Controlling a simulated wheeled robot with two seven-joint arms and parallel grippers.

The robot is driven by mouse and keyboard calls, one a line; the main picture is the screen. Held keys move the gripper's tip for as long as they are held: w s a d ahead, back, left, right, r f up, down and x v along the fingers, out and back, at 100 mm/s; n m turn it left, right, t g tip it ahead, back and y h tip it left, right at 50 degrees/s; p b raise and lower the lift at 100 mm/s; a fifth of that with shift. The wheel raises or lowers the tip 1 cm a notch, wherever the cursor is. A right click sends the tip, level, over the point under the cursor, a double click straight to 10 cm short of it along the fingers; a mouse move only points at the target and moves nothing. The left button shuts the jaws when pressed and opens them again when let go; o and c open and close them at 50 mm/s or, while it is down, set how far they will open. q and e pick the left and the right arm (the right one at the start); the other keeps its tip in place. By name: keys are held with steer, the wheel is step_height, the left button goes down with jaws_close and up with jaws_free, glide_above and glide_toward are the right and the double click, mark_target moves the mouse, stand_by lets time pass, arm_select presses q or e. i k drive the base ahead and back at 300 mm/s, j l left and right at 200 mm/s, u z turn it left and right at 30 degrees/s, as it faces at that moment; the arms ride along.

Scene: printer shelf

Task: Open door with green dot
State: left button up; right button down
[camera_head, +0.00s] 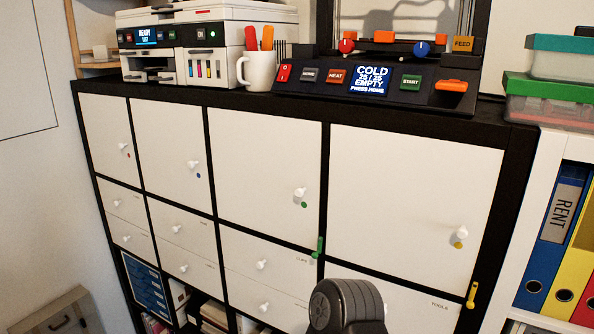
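The door with the green dot (264,165) is the third white door from the left in the upper row of the black shelf unit. It looks shut and flush with its neighbours. Its white round knob (300,192) sits near the right edge, with the green dot (304,206) just below it. A small green piece like a latch (319,246) is at the door's lower right corner, on the black frame. I cannot tell whether it holds the door. Neither of my grippers shows in this view.
A black ribbed rounded part, probably mine, covers some lower fronts at bottom centre. The yellow-dot door (410,190) is to the right, with a yellow latch-like piece (472,295) below. A printer (208,50), mug (258,70) and control panel (415,90) stand on top.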

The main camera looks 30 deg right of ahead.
mark_target(266, 168)
steer(key=z, duration=0.75)
steer(key=j, duration=0.3)
steer(key=i+j, duration=0.15)
steer(key=j, duration=0.15)
steer(key=z, duration=1.85)
